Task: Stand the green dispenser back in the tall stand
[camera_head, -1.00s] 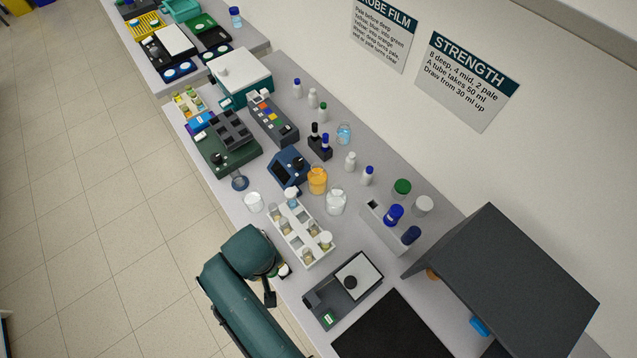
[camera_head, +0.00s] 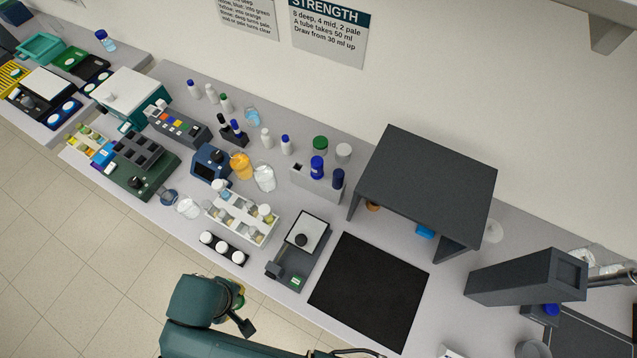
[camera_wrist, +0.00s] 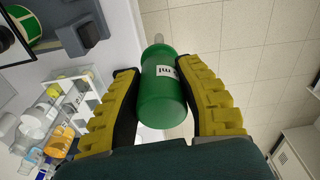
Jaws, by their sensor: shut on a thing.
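The green dispenser (camera_wrist: 165,100) is between the yellow-padded fingers of my gripper (camera_wrist: 156,68) in the wrist view. It is a green bottle with a white label and a narrow pale tip, pointing away from the palm. My gripper is shut on it. In the head view my gripper is mostly hidden behind my arm, off the bench's front edge, with a little green and yellow showing. A light grey stand (camera_head: 310,185), which looks like the tall stand, is at the back middle of the bench. It holds two blue-topped items on its right, with a dark opening at its left end.
A white rack of vials (camera_head: 240,220), a black holder with white caps (camera_head: 222,248) and a balance (camera_head: 298,250) lie between my arm and the stand. Right of them are a black mat (camera_head: 370,290) and a dark grey hood (camera_head: 425,180). Green- and white-capped bottles stand behind the stand.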

